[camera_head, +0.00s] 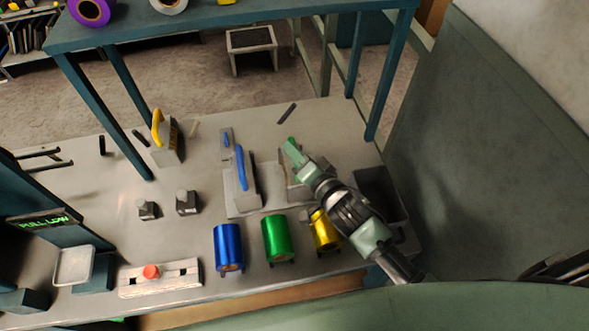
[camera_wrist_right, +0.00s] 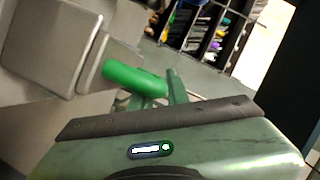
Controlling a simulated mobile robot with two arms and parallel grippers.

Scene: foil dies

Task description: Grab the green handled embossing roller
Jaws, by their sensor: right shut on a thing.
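The green handled embossing roller shows its bright green handle (camera_head: 290,146) near the back right of the bench, at the tip of my right gripper (camera_head: 299,160). In the right wrist view the green handle (camera_wrist_right: 135,77) lies at the fingers of my right gripper (camera_wrist_right: 160,92), which is shut on it. The grey body of the roller is partly hidden by my gripper and arm in the head view. I cannot tell whether it is lifted off its stand. My left gripper is not in view.
A blue-handled tool (camera_head: 241,170) stands left of my gripper, and a yellow-handled one (camera_head: 158,130) farther left. Blue (camera_head: 229,246), green (camera_head: 276,238) and yellow (camera_head: 325,231) foil rolls line the front. A dark bin (camera_head: 378,186) is at the right. The bench (camera_head: 112,205) has free room at left.

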